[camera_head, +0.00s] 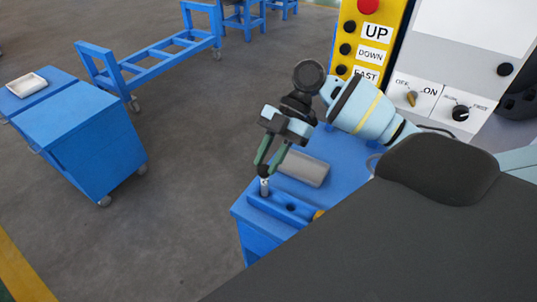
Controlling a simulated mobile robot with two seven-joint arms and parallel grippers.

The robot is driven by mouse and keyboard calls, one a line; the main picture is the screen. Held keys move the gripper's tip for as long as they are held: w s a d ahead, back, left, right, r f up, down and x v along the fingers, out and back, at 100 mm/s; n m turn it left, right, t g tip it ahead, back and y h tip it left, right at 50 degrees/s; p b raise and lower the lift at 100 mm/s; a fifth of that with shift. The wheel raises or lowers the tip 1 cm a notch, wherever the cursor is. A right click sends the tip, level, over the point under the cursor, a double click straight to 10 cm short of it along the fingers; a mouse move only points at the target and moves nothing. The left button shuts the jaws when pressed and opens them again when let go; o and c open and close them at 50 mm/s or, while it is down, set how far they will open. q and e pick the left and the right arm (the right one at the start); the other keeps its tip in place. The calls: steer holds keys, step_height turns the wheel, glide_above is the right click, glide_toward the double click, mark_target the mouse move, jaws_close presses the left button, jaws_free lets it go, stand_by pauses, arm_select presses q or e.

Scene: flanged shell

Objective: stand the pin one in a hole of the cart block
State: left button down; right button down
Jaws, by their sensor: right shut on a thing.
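My right gripper (263,170) comes in from the right and points down, its green fingers shut on a small light grey pin (264,187). The pin is upright over the left end of the blue cart block (272,206). I cannot tell whether its lower end is in a hole or just above one. A dark open hole shows near the middle of the block. The block lies on the blue cart top (341,150). My left gripper is not in view.
A grey cylinder (303,168) lies on the cart top just behind the block. A small yellow thing (318,214) is at the block's right end. A control panel (440,95) stands behind. A blue cabinet (85,130) stands far left, with clear floor between.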

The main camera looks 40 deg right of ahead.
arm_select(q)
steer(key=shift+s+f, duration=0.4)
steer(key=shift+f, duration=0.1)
arm_select(e)
steer(key=shift+f, duration=0.95)
steer(key=c, duration=1.1)
jaws_free()
